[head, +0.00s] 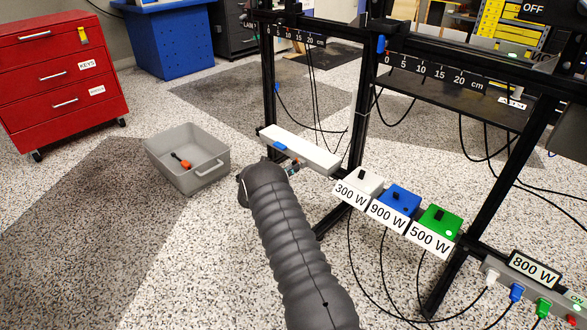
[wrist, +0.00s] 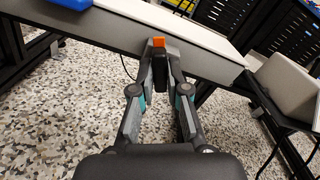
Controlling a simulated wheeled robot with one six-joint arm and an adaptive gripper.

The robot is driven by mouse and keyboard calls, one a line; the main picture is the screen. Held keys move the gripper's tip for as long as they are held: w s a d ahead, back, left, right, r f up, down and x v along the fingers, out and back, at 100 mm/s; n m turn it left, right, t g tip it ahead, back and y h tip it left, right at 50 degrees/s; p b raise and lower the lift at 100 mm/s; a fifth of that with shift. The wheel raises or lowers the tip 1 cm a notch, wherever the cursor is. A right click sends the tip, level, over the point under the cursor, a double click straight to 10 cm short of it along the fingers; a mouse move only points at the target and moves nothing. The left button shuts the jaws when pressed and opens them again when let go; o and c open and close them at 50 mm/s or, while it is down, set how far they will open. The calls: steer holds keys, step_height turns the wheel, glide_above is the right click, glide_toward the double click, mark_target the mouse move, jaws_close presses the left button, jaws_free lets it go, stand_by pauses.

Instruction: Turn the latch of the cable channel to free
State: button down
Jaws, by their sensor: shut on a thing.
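The cable channel (head: 312,156) is a long white bar mounted low between the dark posts, with a blue piece (head: 280,146) on it. In the wrist view the channel (wrist: 205,57) crosses the top, its front face toward me. The latch (wrist: 159,42) shows there as a small orange end with a dark part below, at the channel's front face. My gripper (wrist: 160,68) is shut on this latch, one finger on each side. In the head view my arm hides most of the gripper, and the latch cannot be made out.
White (head: 362,184), blue (head: 399,197) and green (head: 440,221) boxes with watt labels stand right of the channel. Loose black cables hang below the frame. A grey bin (head: 215,172) with an orange-handled tool is on the floor at left, near a red drawer cabinet (head: 60,75).

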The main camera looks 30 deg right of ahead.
steer(key=n, duration=0.4)
stand_by(0.3)
steer(key=n, duration=0.5)
steer(key=shift+s, duration=0.1)
steer(key=n, duration=0.4)
steer(key=c, duration=1.1)
jaws_free()
steer(key=shift+d, duration=0.1)
steer(key=shift+o, duration=0.3)
